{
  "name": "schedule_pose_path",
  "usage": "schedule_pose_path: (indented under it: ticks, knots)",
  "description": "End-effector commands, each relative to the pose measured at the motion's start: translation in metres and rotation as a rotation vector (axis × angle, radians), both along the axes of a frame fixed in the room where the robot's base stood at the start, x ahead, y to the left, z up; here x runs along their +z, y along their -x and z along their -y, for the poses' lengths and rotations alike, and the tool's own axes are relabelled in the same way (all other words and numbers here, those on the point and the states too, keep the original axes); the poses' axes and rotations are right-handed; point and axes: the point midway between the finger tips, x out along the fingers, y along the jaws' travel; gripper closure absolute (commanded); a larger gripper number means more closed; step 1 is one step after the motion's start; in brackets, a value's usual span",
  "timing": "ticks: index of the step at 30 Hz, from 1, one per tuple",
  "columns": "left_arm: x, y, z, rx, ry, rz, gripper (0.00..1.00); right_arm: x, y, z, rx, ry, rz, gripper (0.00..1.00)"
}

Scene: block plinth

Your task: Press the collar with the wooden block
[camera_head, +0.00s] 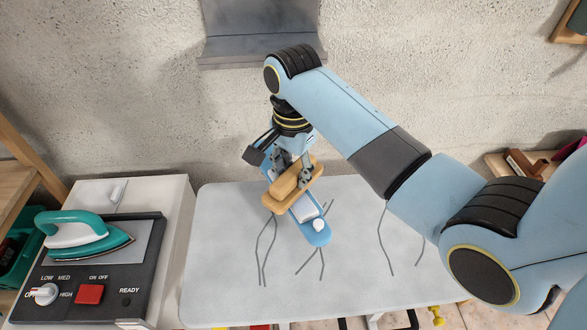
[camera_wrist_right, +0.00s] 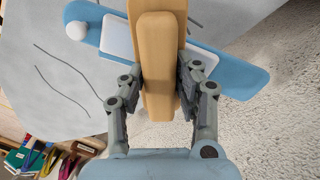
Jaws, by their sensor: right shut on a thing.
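My right gripper (camera_head: 294,174) is shut on the wooden block (camera_head: 283,194), a tan, rounded, elongated piece. The block also shows between the two fingers in the right wrist view (camera_wrist_right: 159,85). It lies across a narrow blue board (camera_head: 320,238) and overlaps a white piece on it, which looks like the collar (camera_head: 307,211). The white piece shows beside the block in the wrist view (camera_wrist_right: 117,38). I cannot tell whether block and collar touch. A white round knob (camera_head: 319,225) sits near the board's front end. My left gripper is not in view.
A pale grey table (camera_head: 220,265) with dark line marks lies under the board, mostly clear. At left, a teal iron (camera_head: 80,229) rests on a dark control panel with a red switch (camera_head: 90,294) and a white dial (camera_head: 46,294). A concrete wall stands behind.

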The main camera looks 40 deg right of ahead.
Motion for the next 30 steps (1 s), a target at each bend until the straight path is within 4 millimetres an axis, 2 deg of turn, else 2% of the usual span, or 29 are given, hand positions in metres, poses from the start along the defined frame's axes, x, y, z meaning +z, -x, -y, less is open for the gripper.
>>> schedule_pose_path:
  ticks: [7,30]
  knots:
    - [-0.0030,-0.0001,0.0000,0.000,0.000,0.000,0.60,-0.0064,-0.0001,-0.0001,0.000,0.000,0.000,0.99]
    - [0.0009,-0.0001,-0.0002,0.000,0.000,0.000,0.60,-0.0059,-0.0003,-0.0001,0.000,0.000,0.001,0.99]
